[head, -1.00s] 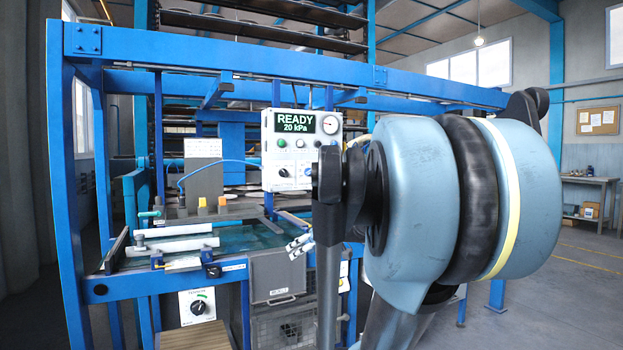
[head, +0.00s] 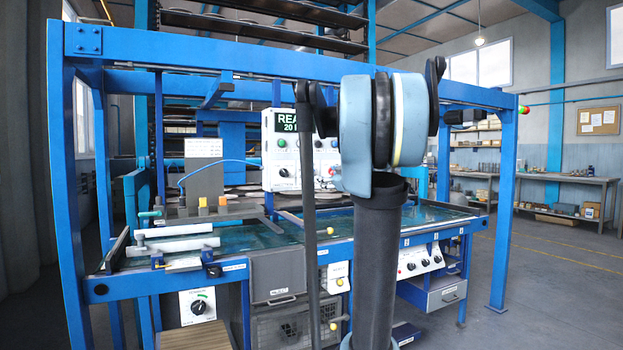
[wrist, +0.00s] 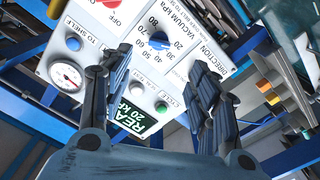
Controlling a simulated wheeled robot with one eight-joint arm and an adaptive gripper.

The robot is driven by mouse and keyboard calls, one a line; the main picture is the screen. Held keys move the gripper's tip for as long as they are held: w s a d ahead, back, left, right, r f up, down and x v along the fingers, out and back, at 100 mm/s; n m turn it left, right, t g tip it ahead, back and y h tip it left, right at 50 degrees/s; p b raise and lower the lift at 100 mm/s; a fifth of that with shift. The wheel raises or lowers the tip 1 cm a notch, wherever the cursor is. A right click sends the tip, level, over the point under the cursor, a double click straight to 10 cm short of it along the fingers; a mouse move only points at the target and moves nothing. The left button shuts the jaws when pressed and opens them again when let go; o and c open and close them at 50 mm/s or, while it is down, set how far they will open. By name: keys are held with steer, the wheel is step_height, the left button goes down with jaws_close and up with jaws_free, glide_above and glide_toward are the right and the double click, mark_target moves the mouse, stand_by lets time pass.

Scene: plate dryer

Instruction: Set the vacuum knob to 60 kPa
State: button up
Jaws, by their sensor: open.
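The white control panel (head: 270,168) stands behind my arm in the head view, its display (head: 285,123) partly covered. In the wrist view the panel appears upside down, and the display (wrist: 133,117) reads READY 20 kPa. The blue vacuum knob (wrist: 158,42) sits inside a printed VACUUM kPa scale with numbers from 20 to 80. Its exact pointer direction is too small to tell. My gripper (wrist: 161,58) is open and empty, its two dark fingers on either side of the knob in the picture, apparently short of the panel. The head view does not show the fingers clearly.
Near the knob in the wrist view are a red knob (wrist: 107,3), a blue button (wrist: 73,44), a gauge (wrist: 66,75) and a green button (wrist: 162,106). Blue frame beams (head: 270,63) surround the machine. A separate dial (head: 198,306) is at the lower left.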

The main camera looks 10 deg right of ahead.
mark_target(312, 174)
steer(key=x, duration=1.4)
steer(key=shift+w+a, duration=0.15)
steer(key=shift+w, duration=0.05)
steer(key=c, duration=1.1)
